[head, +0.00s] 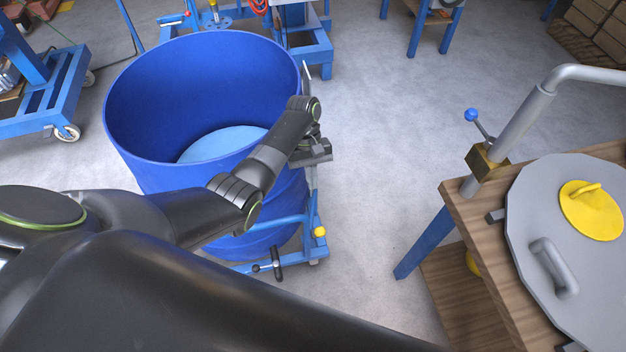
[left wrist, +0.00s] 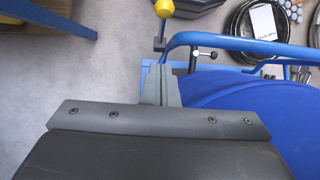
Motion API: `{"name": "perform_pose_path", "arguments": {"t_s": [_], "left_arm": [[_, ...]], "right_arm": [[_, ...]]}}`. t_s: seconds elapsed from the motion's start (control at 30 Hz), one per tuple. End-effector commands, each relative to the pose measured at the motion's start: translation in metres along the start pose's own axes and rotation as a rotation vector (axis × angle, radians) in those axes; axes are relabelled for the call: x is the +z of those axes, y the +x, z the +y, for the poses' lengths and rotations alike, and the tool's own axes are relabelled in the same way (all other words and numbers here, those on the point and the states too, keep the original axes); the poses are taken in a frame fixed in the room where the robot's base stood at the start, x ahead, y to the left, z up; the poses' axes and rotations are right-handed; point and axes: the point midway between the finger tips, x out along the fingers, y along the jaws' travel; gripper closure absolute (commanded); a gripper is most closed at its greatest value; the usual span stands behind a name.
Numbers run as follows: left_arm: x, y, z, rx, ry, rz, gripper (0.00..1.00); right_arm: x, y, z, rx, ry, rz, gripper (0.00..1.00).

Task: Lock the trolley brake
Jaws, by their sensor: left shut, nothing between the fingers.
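The blue trolley (head: 289,222) carries a large open blue drum (head: 150,160). A lever with a yellow ball knob (head: 319,231) sits at the trolley's near right corner, and the knob also shows at the top of the left wrist view (left wrist: 164,8). A black T-handle (head: 268,264) is on the trolley's near side; it also shows in the left wrist view (left wrist: 203,55). My left gripper (head: 314,160) is shut and empty beside the drum's right side, above the yellow knob and apart from it. In the left wrist view its closed fingers (left wrist: 160,85) point toward the lever. My right gripper is out of view.
A wooden-topped table (head: 465,205) with a round grey lid (head: 540,240) and a blue-knobbed lever (head: 472,115) stands to the right. Clear floor lies between it and the drum. Another blue trolley (head: 45,105) stands at the far left.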

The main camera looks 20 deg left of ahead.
Motion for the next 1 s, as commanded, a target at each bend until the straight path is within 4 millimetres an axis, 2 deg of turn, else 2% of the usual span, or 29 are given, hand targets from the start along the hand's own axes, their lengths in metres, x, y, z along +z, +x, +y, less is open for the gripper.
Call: {"name": "perform_pose_path", "arguments": {"t_s": [0.1,0.33,0.4,0.6,1.0], "left_arm": [[0.001,0.028,0.000,-0.002,-0.002,-0.006,1.00],[0.003,0.074,0.000,-0.002,-0.001,-0.004,1.00],[0.014,0.079,0.000,0.000,0.001,-0.003,1.00],[0.027,0.094,0.000,0.000,0.000,-0.001,1.00],[0.029,0.097,0.000,0.000,0.000,0.001,1.00]], "right_arm": [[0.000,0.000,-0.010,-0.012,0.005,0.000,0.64],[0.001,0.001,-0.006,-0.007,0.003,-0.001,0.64],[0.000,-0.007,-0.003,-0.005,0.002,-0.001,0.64],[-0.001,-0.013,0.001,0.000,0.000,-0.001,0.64],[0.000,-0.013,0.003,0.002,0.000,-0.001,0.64]]}}
